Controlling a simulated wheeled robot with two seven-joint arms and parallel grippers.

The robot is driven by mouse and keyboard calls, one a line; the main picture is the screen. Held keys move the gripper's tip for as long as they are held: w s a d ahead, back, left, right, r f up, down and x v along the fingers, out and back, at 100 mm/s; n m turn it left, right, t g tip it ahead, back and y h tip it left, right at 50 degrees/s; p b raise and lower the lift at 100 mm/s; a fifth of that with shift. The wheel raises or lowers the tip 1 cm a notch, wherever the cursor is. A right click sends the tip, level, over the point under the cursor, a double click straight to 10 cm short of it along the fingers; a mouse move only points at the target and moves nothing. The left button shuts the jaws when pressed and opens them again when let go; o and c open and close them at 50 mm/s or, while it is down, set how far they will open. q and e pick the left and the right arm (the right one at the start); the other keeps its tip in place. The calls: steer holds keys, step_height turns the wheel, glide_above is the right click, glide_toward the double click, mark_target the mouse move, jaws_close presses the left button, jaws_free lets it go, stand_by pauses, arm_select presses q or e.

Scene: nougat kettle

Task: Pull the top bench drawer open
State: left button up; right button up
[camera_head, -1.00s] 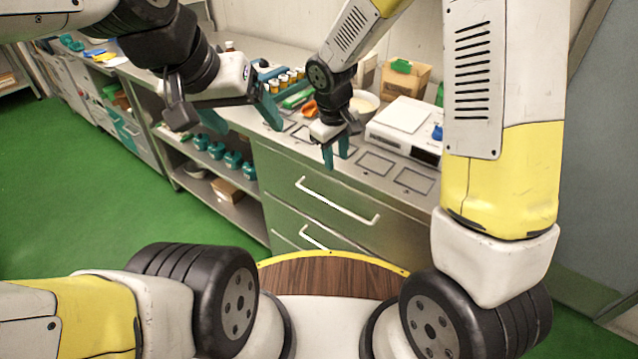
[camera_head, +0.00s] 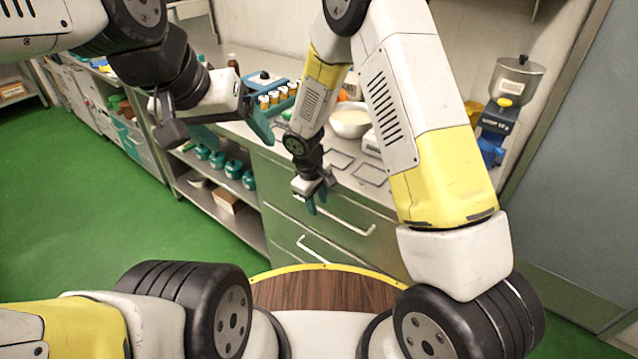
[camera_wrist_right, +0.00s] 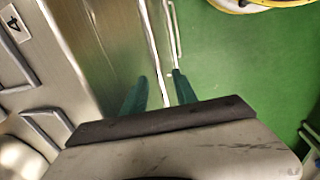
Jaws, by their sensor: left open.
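The top bench drawer (camera_head: 285,203) is a steel front below the worktop and looks closed. Its pale bar handle (camera_head: 345,220) runs along the front. My right gripper (camera_head: 317,202) hangs fingers down in front of the drawer, by the handle's left part. In the right wrist view its teal fingers (camera_wrist_right: 158,92) are apart, and the handle (camera_wrist_right: 153,45) passes between them in the picture; I cannot tell if they touch it. My left gripper (camera_head: 236,132) is open and empty, in front of the bench further left.
A lower drawer handle (camera_head: 325,252) sits below. The worktop holds a white bowl (camera_head: 350,120), a rack of jars (camera_head: 275,97) and a kettle-like machine (camera_head: 510,85). Open shelves with teal weights (camera_head: 217,160) stand to the left. Green floor (camera_head: 130,215) is clear there.

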steer(key=shift+w+f, duration=0.1)
steer(key=shift+f, duration=0.4)
steer(key=shift+c, duration=0.4)
jaws_close()
stand_by(0.7)
